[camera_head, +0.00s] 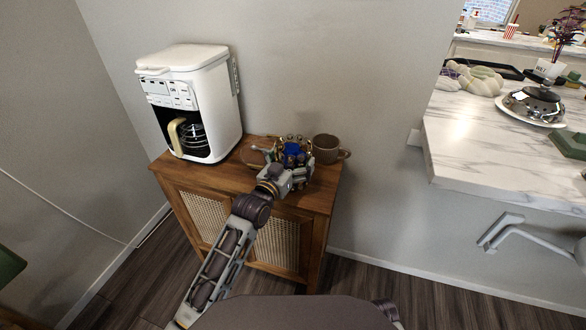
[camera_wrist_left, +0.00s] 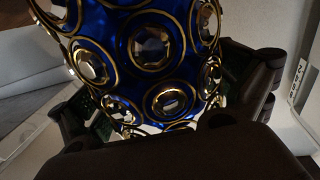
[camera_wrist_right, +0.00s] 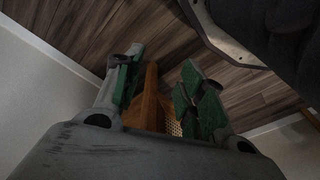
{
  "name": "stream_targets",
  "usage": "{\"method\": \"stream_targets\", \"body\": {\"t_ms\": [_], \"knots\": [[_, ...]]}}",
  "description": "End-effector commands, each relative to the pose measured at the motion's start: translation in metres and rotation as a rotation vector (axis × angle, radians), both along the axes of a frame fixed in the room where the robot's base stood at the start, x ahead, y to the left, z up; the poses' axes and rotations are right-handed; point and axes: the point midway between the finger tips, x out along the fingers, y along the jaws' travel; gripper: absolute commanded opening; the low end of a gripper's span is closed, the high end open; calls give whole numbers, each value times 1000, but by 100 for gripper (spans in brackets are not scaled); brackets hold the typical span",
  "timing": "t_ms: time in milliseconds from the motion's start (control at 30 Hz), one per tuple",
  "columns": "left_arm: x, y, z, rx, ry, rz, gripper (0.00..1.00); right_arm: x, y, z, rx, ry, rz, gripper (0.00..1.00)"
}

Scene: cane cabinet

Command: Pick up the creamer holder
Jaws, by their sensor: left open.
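The creamer holder, which I take to be the blue object with gold rings and clear round gems, stands on the wooden cabinet; in the head view (camera_head: 292,152) my left gripper partly hides it. In the left wrist view the blue holder (camera_wrist_left: 150,45) fills the space between the fingers of my left gripper (camera_wrist_left: 165,100). My left gripper (camera_head: 291,166) is open around it, one finger on each side; whether the pads touch it cannot be told. My right gripper (camera_wrist_right: 160,90) is open and empty, low over the floor with the cabinet's edge beyond it.
A brown mug (camera_head: 326,149) stands close to the right of the holder on the cabinet top (camera_head: 228,176). A white coffee maker (camera_head: 205,110) stands at the left of the cabinet. A marble counter (camera_head: 480,140) with several items is at the right. The wall is right behind the cabinet.

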Motion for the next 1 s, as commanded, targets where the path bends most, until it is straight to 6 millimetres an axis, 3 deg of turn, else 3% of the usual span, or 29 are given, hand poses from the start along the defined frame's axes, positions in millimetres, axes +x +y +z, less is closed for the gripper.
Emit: {"method": "stream_targets", "body": {"t_ms": [67, 433, 767, 1000], "knots": [[0, 0, 0, 0, 0, 0, 100, 0, 0, 0, 0, 0, 0, 40], [0, 0, 2, -2, -4, 0, 55, 0, 0, 0, 0, 0, 0, 40], [0, 0, 4, -2, -4, 0, 54, 0, 0, 0, 0, 0, 0, 40], [0, 0, 22, -3, -6, 0, 54, -1, -1, -7, -3, 0, -1, 40]]}}
